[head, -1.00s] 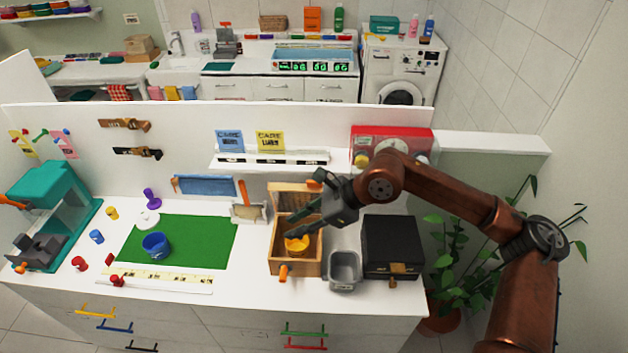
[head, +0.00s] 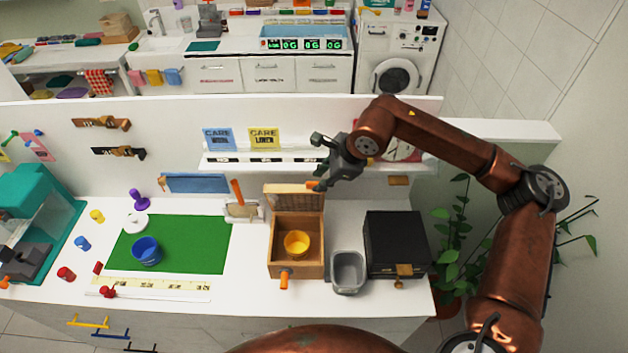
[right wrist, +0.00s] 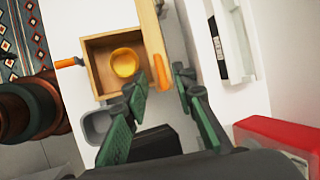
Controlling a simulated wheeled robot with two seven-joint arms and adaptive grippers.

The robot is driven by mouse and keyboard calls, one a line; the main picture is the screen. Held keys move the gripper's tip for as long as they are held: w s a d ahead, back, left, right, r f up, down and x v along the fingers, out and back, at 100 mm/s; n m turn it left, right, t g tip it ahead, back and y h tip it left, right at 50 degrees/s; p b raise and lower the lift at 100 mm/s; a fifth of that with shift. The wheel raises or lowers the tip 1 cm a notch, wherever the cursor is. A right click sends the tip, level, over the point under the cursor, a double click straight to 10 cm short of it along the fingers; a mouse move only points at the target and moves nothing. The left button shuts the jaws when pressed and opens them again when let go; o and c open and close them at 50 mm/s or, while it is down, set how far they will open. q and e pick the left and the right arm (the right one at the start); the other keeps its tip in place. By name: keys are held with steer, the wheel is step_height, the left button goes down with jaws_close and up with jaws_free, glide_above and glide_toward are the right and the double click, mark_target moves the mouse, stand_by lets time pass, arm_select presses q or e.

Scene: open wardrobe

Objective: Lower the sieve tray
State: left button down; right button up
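A wooden box (head: 275,262) stands on the white counter, with a yellow cup (head: 297,243) inside it. A light wooden panel (head: 294,198), which I take to be the sieve tray, stands raised at the box's back edge. An orange handle (right wrist: 183,78) is at the panel's free edge in the right wrist view. My right gripper (head: 318,164) is open above the panel's right end, its fingers either side of the handle's area in the right wrist view; contact cannot be told. My left gripper is not in view.
A grey bin (head: 347,286) and a black case (head: 396,240) stand right of the box. A shelf (head: 240,160) with two cards is on the wall behind. A red box (right wrist: 280,140) shows in the right wrist view. A green mat (head: 190,240) lies left.

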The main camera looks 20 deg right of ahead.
mark_target(315, 183)
steer(key=x, duration=0.3)
steer(key=shift+w+f, duration=0.2)
steer(key=shift+f, duration=0.05)
steer(key=shift+a+f, duration=0.1)
steer(key=shift+f, duration=0.1)
jaws_close()
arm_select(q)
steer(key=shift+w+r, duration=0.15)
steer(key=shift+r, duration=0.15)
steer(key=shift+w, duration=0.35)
